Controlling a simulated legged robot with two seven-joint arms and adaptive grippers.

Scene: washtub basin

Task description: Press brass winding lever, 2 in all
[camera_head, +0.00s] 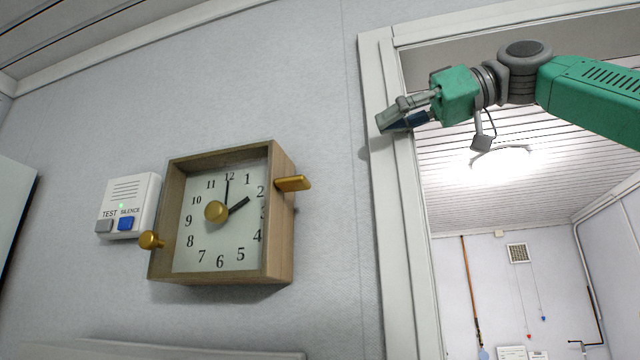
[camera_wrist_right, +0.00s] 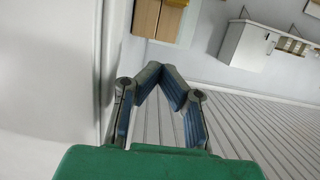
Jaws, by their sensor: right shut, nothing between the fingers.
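A wooden box clock (camera_head: 279,225) is fixed to the wall left of the doorway. A flat brass lever (camera_head: 293,184) sticks out from its right side near the top. A round brass knob (camera_head: 150,240) shows at its lower left, and another brass knob (camera_head: 216,211) sits at the dial's centre. My right gripper (camera_head: 381,122) is shut and empty, above and to the right of the lever, apart from it, by the door frame. Its fingers also show in the right wrist view (camera_wrist_right: 170,78). The clock is not clearly seen there. My left gripper is out of view.
A white alarm box (camera_head: 128,205) with a grey and a blue button hangs left of the clock. The white door frame (camera_head: 380,200) stands right of it. Bare wall lies between clock and frame. The right wrist view shows a white wall cabinet (camera_wrist_right: 248,46).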

